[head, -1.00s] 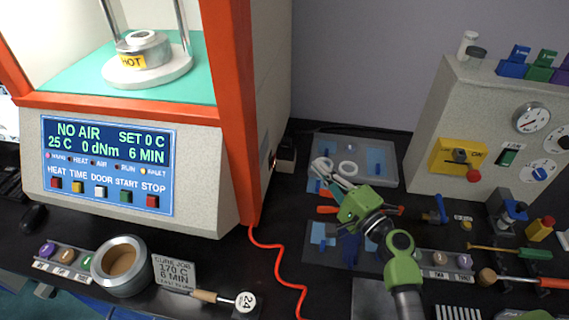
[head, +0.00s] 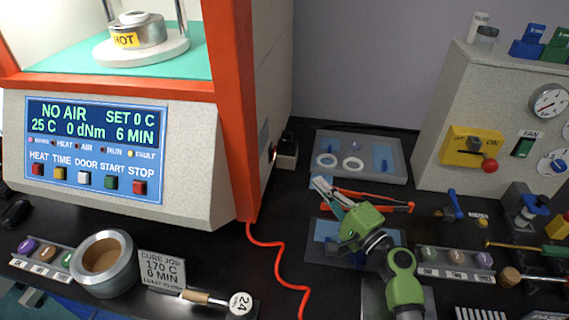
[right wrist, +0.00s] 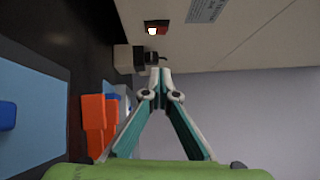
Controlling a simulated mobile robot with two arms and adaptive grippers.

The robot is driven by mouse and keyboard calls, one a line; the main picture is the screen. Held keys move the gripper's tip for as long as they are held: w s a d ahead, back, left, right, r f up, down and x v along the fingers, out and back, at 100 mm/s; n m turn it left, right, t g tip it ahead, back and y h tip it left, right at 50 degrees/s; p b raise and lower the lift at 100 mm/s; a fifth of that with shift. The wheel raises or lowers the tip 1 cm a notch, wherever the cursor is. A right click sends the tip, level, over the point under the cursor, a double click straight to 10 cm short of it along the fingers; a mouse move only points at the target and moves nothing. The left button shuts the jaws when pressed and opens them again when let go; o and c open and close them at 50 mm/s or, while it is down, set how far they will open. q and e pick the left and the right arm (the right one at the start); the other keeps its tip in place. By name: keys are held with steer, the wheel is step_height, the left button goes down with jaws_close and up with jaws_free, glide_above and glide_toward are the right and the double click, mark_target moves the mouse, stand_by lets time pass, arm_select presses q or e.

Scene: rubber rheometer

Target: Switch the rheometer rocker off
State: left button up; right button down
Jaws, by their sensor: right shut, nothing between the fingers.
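The rheometer (head: 130,215) is a beige and orange machine at the left, its display lit with "NO AIR". Its rocker (right wrist: 157,28) is a small red switch with a lit pale end in a dark frame on the machine's side wall. In the head view the rocker (head: 273,153) is seen almost edge-on. My right gripper (head: 319,184) is shut and empty, to the right of that side wall and apart from it. In the right wrist view its fingertips (right wrist: 160,73) meet just below the rocker in the picture. My left gripper is not in view.
A pale plug block (head: 286,153) with a dark part sits beside the side wall near the rocker. A grey tray (head: 395,160) with white rings stands behind my right gripper. Orange-handled pliers (head: 385,202) lie close by. A red cord (head: 268,246) runs along the bench.

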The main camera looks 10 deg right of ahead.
mark_target(274, 154)
steer(key=shift+r, duration=0.1)
steer(key=s+a+p+x, duration=0.1)
steer(key=a+p+x, duration=0.1)
steer(key=x, duration=1)
steer(key=shift+w+a+p, duration=0.3)
steer(key=shift+a, duration=0.2)
steer(key=shift+r, duration=0.15)
